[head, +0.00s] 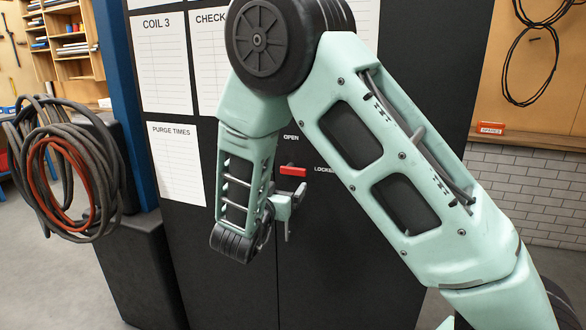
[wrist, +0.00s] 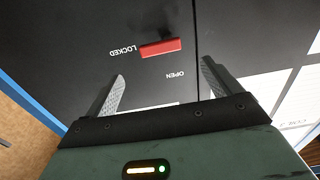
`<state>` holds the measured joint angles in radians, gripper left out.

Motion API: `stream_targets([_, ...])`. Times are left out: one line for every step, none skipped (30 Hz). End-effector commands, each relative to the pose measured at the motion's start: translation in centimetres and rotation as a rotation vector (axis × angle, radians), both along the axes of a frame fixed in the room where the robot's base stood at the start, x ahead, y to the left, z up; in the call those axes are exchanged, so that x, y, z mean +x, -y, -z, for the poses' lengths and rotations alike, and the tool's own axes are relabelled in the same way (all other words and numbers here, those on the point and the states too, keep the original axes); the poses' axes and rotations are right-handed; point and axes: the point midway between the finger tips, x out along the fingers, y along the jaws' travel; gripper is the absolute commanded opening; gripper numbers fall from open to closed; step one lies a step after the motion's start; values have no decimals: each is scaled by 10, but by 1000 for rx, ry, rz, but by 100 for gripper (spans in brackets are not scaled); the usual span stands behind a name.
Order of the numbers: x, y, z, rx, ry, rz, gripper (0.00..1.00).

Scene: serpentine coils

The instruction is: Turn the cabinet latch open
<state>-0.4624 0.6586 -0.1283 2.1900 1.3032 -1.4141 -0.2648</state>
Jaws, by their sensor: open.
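The cabinet latch is a small red bar (head: 293,170) on the black cabinet door. It lies level, with its right end towards the word LOCKED; the word OPEN is above it. My gripper (head: 298,206) is just below the latch in the head view, its fingers small and partly hidden by its own body. In the wrist view, where the lettering is upside down, the red latch (wrist: 160,48) shows beyond the fingertips. There my gripper (wrist: 162,70) has its two fingers wide apart with nothing between them. No contact with the latch shows.
The black cabinet (head: 350,260) carries several white paper sheets (head: 178,160). Coiled grey and red hoses (head: 65,165) hang at the left beside a blue post (head: 125,95). A brick wall (head: 535,190) and a hung black cable (head: 530,65) are at the right. Floor shows at lower left.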

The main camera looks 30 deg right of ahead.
Motion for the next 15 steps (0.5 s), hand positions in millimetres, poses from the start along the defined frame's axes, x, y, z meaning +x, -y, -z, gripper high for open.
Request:
stream_targets([7, 10, -2, 0, -1, 3, 90])
stream_targets([11, 15, -2, 0, 0, 4, 90])
stream_targets([16, 22, -2, -1, 0, 3, 90])
stream_targets([20, 27, -2, -1, -1, 3, 90])
stream_targets([24, 32, -2, 1, -1, 3, 90])
stream_targets([29, 38, -2, 1, 1, 2, 90])
stream_targets([32, 43, -2, 0, 0, 3, 90])
stream_targets([36, 48, -2, 0, 0, 2, 90])
stream_targets([41, 53, -2, 1, 0, 2, 90])
stream_targets([44, 58, -2, 1, 1, 2, 90])
stream_targets([47, 62, -2, 0, 0, 1, 90])
stream_targets([51, 66, -2, 1, -1, 1, 90])
stream_targets([54, 69, -1, 1, -1, 0, 90])
stream_targets([56, 72, -1, 1, -1, 0, 90])
stream_targets([59, 76, -1, 1, 1, 0, 90])
